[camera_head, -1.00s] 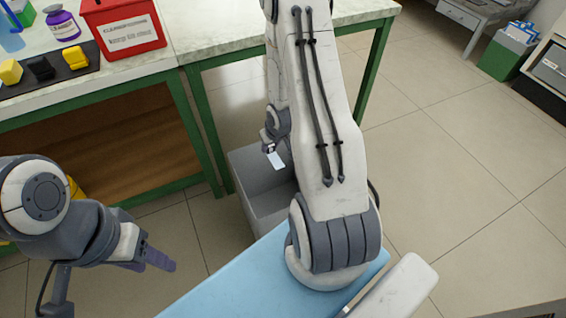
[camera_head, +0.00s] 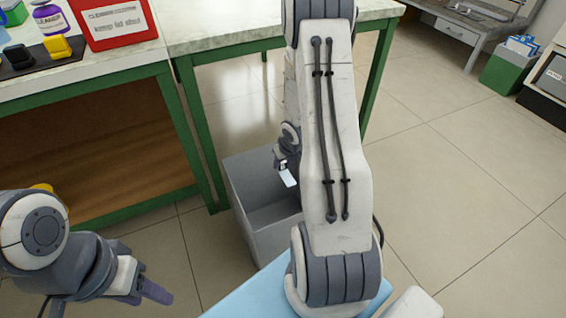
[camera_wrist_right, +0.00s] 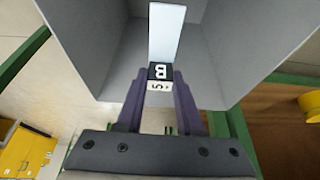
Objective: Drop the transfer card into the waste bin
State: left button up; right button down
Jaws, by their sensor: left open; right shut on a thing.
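The transfer card (camera_head: 288,178) is a small white strip held by my right gripper (camera_head: 283,167), just inside or above the opening of the grey waste bin (camera_head: 239,201). In the right wrist view the card (camera_wrist_right: 166,34) is pale with a dark "B" label, gripped between the purple fingers of my right gripper (camera_wrist_right: 160,95), with the bin's walls (camera_wrist_right: 245,45) around it. The card appears clear of the bin floor, though its exact height is hard to tell. My left gripper (camera_head: 150,292) is open and empty at the lower left, away from the bin.
My right arm hides part of the bin. Open tiled floor (camera_head: 455,160) lies to the right.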

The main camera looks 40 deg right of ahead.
aim_at(288, 179)
jog(key=shift+f, duration=0.45)
jog(key=shift+r, duration=0.1)
jog(key=shift+c, duration=2.3)
grip_release()
jog(key=d+p+v, duration=0.1)
jog(key=p+v, duration=0.5)
jog(key=v, duration=0.4)
jog(key=shift+s+a+r, duration=0.15)
jog(key=shift+a, duration=0.35)
